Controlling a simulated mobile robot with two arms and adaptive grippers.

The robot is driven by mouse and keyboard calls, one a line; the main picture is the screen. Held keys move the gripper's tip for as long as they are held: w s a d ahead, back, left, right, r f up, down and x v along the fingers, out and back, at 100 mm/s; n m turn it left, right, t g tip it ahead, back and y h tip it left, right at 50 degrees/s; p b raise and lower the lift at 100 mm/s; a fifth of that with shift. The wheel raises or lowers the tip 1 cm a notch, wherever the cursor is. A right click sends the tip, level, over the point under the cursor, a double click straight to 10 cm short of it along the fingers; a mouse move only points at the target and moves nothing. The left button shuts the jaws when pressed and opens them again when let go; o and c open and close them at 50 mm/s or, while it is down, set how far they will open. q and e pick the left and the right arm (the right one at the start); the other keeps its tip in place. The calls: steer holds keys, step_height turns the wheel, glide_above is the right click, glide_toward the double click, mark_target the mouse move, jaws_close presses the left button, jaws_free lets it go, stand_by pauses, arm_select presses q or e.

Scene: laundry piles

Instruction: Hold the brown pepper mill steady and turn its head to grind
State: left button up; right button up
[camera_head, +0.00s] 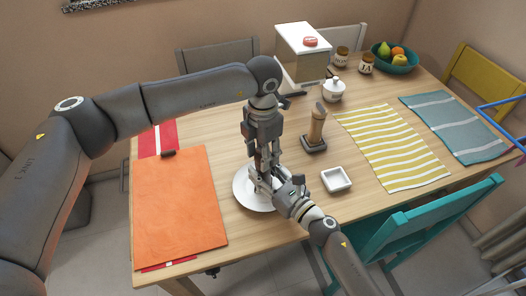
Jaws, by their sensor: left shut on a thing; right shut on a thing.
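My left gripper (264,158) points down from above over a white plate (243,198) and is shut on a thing. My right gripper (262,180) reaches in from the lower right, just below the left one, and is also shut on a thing. The two grippers nearly meet over the plate. The brown pepper mill cannot be made out clearly between them; the fingers hide what they hold. A tan, upright object on a dark square base (316,126) stands apart, to the right of the grippers.
An orange cloth (180,205) lies left, over a red one. A small white dish (336,179) sits right of the plate. Behind are a white lidded pot (333,91), a white box (303,55), jars and a fruit bowl (394,62). Striped yellow (392,145) and teal cloths lie right.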

arm_select(q)
steer(key=shift+m, duration=0.7)
steer(key=o, duration=1)
steer(key=shift+o, duration=0.2)
step_height(320, 180, up, 12)
arm_select(e)
steer(key=o, duration=1.2)
steer(key=shift+o, duration=0.2)
steer(key=shift+s, duration=0.1)
